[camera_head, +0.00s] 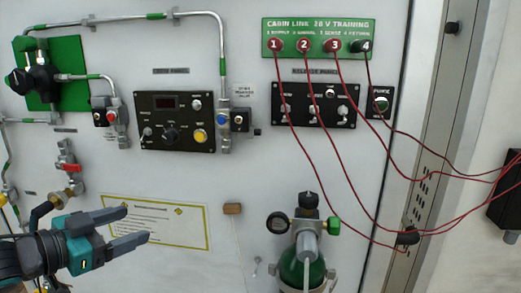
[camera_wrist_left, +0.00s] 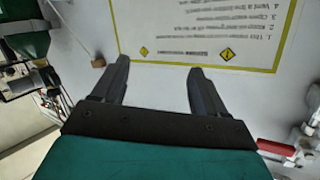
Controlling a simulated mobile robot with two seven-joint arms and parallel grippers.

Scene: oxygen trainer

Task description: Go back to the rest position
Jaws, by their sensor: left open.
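My left gripper (camera_head: 136,227) comes in from the left at the lower left of the head view. Its two fingers are apart and nothing is between them. In the left wrist view the open fingers (camera_wrist_left: 158,75) point toward the wall, just below a yellow-bordered instruction card (camera_wrist_left: 200,45). The same card (camera_head: 155,221) shows beside the fingers in the head view. My right gripper is in neither view.
A green oxygen cylinder (camera_head: 302,270) with gauge and regulator stands at lower centre. Red wires run from the green numbered panel (camera_head: 318,38) to a black box (camera_head: 507,198) at right. A red-handled valve (camera_head: 70,168) sits above the left arm. Control panels (camera_head: 177,121) line the wall.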

